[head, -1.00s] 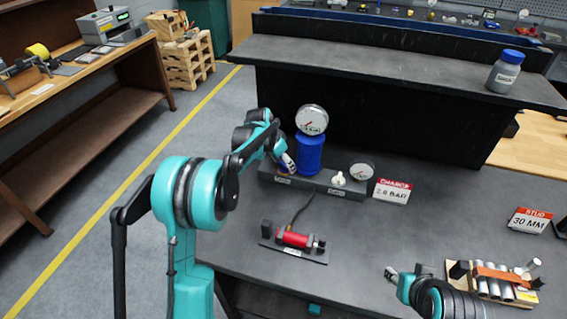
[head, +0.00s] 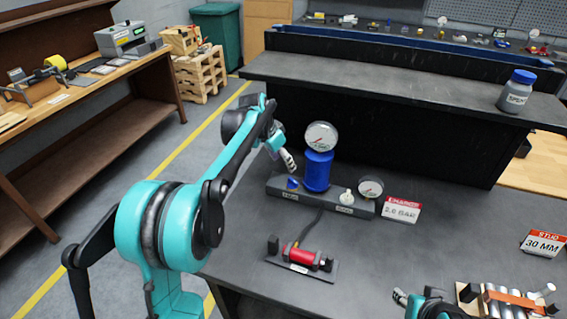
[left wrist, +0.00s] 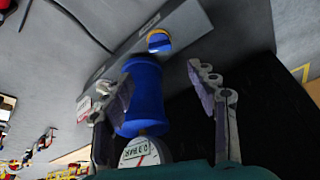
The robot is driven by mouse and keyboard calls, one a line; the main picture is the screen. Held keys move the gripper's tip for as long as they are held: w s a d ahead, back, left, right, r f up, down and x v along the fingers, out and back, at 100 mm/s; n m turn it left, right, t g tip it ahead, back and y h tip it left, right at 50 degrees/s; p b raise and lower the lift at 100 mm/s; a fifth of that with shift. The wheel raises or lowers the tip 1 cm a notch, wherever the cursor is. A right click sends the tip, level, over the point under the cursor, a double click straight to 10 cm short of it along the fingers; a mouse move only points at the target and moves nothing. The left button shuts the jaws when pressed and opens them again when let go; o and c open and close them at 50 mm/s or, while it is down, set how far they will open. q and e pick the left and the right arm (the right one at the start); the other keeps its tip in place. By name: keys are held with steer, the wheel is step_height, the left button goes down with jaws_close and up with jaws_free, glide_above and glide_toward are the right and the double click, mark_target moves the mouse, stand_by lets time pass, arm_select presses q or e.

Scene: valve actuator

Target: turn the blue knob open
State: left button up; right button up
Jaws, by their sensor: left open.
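The blue knob (head: 292,183) sits on the left end of a dark base block (head: 322,199), left of the upright blue cylinder (head: 318,171). In the left wrist view the blue knob (left wrist: 159,42) shows a yellow part at its rim and lies beyond the open fingers. My left gripper (head: 288,160) is open and empty, above and behind the knob, apart from it. In the left wrist view the blue cylinder (left wrist: 140,90) shows between the gripper's fingers (left wrist: 165,82); contact cannot be told. My right gripper (head: 400,297) is at the bottom edge, its jaws unclear.
A round gauge (head: 321,136) tops the cylinder. A white knob (head: 347,197) and second gauge (head: 370,187) stand to the right, by a charge sign (head: 402,210). A red cylinder fixture (head: 302,256) lies in front. A raised shelf (head: 400,85) runs behind.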

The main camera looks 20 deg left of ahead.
mark_target(293, 180)
arm_select(q)
steer(key=p+x, duration=1.2)
stand_by(0.4)
steer(key=c, duration=1.2)
